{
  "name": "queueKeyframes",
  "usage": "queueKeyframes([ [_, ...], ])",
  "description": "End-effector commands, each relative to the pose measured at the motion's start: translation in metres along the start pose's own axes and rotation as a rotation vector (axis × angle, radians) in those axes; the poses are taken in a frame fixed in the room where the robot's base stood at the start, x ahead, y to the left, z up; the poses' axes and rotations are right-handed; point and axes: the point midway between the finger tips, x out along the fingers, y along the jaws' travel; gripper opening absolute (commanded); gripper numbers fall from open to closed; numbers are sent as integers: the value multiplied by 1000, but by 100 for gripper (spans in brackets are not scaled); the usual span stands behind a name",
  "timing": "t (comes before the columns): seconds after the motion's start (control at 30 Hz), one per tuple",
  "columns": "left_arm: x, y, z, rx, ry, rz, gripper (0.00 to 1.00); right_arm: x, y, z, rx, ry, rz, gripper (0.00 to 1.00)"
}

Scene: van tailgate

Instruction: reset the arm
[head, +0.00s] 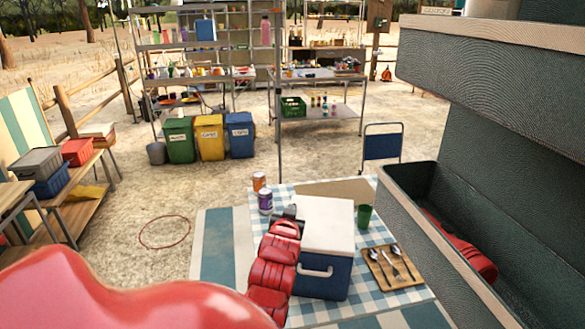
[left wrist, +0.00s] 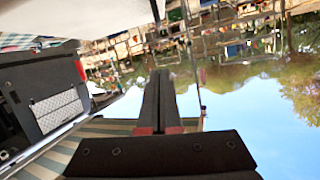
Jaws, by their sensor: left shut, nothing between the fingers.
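My left gripper (head: 289,212) is at the end of my red left arm, in front of the left side of a white-lidded blue cooler (head: 325,225). I cannot tell whether it touches the cooler. In the left wrist view its two dark fingers (left wrist: 160,75) lie together with nothing between them. That view is tilted, with sky in its lower right. My right gripper does not show in either view.
The checked table (head: 380,295) also holds two cans (head: 265,200), a green cup (head: 364,216) and a cutlery board (head: 394,266). At right, an open dark drawer (head: 400,215) contains something red (head: 465,245).

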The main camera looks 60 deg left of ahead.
Motion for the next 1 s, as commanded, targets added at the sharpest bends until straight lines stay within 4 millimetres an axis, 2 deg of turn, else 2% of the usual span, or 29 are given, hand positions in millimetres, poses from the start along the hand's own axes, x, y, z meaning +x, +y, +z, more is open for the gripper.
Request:
queueKeyframes([
  [0.03,-4,-1,-4,0,-2,1,0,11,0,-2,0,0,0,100],
  [0.13,-6,0,-1,1,-3,1,0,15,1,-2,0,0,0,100],
  [0.47,-6,1,1,1,2,2,0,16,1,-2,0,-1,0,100],
  [0.57,-4,12,-4,0,37,21,0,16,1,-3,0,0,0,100],
  [0.67,-1,40,-14,-6,130,72,0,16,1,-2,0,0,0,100],
  [0.77,-4,83,-28,-21,282,147,0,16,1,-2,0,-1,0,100],
  [0.87,-19,128,-42,-48,454,229,0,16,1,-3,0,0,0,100],
  [1.0,-60,183,-50,-103,696,337,0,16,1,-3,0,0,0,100],
])
